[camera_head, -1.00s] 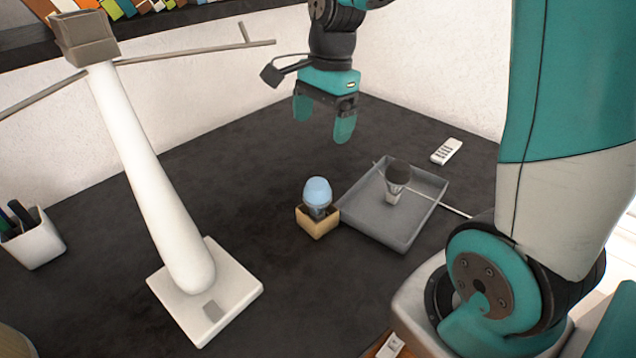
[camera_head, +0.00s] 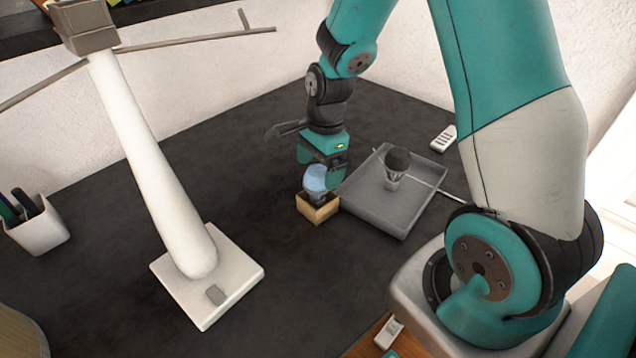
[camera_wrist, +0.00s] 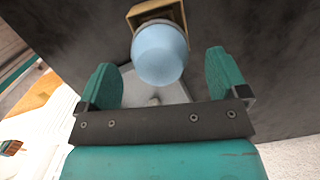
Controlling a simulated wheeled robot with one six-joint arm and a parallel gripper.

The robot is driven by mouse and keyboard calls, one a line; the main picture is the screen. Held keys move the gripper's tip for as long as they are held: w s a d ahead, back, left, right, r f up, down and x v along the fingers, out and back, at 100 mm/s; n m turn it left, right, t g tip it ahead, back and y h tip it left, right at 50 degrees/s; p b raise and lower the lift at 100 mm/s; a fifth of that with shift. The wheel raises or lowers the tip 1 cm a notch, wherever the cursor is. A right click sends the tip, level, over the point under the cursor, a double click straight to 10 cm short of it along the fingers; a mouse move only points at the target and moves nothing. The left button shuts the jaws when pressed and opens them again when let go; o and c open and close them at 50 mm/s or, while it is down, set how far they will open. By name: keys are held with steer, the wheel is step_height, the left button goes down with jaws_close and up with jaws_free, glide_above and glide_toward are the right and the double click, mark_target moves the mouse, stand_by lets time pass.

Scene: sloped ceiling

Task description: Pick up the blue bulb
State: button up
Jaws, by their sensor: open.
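The blue bulb (camera_head: 316,179) stands upright in a small tan wooden box (camera_head: 318,212) on the dark tabletop. My gripper (camera_head: 318,170) is low, right at the bulb in the head view, and its teal fingers partly overlap the bulb there. In the wrist view my gripper (camera_wrist: 165,82) is open, with one finger on each side and nothing held. The blue bulb (camera_wrist: 160,54) lies between and slightly beyond the fingertips, with gaps on both sides. The box (camera_wrist: 158,12) shows behind the bulb. The bulb's base is hidden in the wrist view.
A grey tray (camera_head: 402,225) with a dark-topped bulb (camera_head: 397,162) in it is just right of the box. A white lamp stand (camera_head: 235,268) is on the left, with a pen cup (camera_head: 40,232) beyond. A white remote (camera_head: 444,138) lies behind the tray.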

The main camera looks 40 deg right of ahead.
steer(key=f, duration=0.3)
steer(key=shift+a+f, duration=0.2)
steer(key=shift+a, duration=0.05)
steer(key=shift+c, duration=0.3)
steer(key=c, duration=0.9)
steer(key=shift+r, duration=0.15)
step_height(320, 180, up, 20)
steer(key=shift+f, duration=0.1)
